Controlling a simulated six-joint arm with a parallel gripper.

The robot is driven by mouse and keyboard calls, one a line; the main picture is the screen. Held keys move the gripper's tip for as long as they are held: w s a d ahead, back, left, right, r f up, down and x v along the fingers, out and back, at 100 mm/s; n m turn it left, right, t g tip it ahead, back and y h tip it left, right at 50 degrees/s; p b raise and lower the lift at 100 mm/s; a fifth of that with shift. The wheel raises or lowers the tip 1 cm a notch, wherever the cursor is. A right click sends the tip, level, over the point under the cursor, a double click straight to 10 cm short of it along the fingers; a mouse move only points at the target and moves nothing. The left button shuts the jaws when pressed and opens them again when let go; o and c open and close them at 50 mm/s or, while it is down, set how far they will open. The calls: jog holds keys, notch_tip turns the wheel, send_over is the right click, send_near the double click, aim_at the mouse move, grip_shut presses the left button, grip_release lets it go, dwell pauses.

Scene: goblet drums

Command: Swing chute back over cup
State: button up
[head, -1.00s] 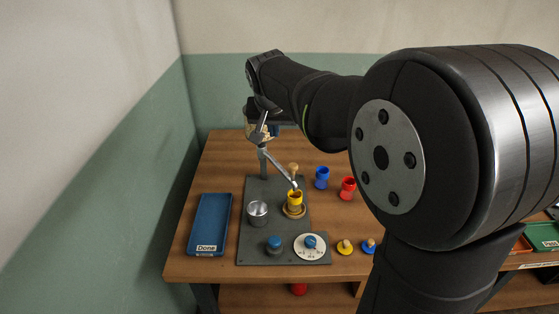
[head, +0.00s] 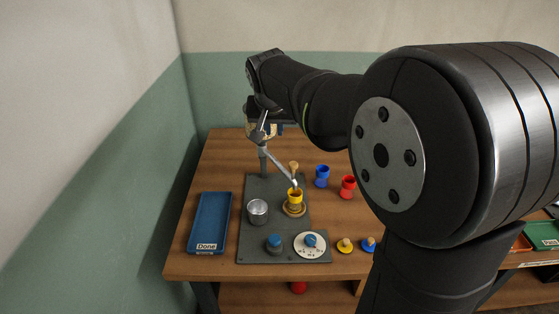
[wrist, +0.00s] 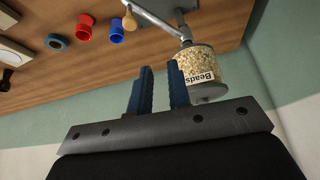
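The grey chute (head: 277,164) slopes from its post down to the yellow cup (head: 295,196), with its lower end over the cup's mouth. A wooden knob (head: 293,167) stands by the chute and also shows in the wrist view (wrist: 130,22). The cup stands on a round wooden base. The clear hopper labelled Beads (wrist: 200,71) is at the top of the post. My gripper (wrist: 161,78) has its two blue fingers apart with nothing between them, close beside the hopper. In the head view my arm partly hides the gripper and hopper.
A metal cup (head: 257,210), blue knob (head: 274,242) and white dial (head: 311,244) are on the grey plate (head: 255,188). The blue Done tray (head: 210,220) lies left. Blue (head: 322,176) and red (head: 348,186) goblet drums stand right. The wooden table is clear behind them.

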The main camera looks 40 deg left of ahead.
jog(key=o, duration=0.5)
jog(key=f+y, duration=0.1)
jog(key=f, duration=0.2)
jog(key=a+f+n+y, duration=0.1)
jog(key=f, duration=0.2)
jog(key=a+f+y, duration=0.1)
jog(key=f, duration=0.2)
jog(key=shift+a+f, duration=0.2)
jog(key=shift+f, duration=0.05)
jog(key=shift+o, duration=0.2)
jog(key=n+t+y, duration=0.1)
jog(key=t+y, duration=0.6)
send_near(294, 167)
jog(key=x, duration=1.1)
jog(key=shift+w+a, duration=0.1)
jog(key=shift+w, duration=0.05)
grip_shut()
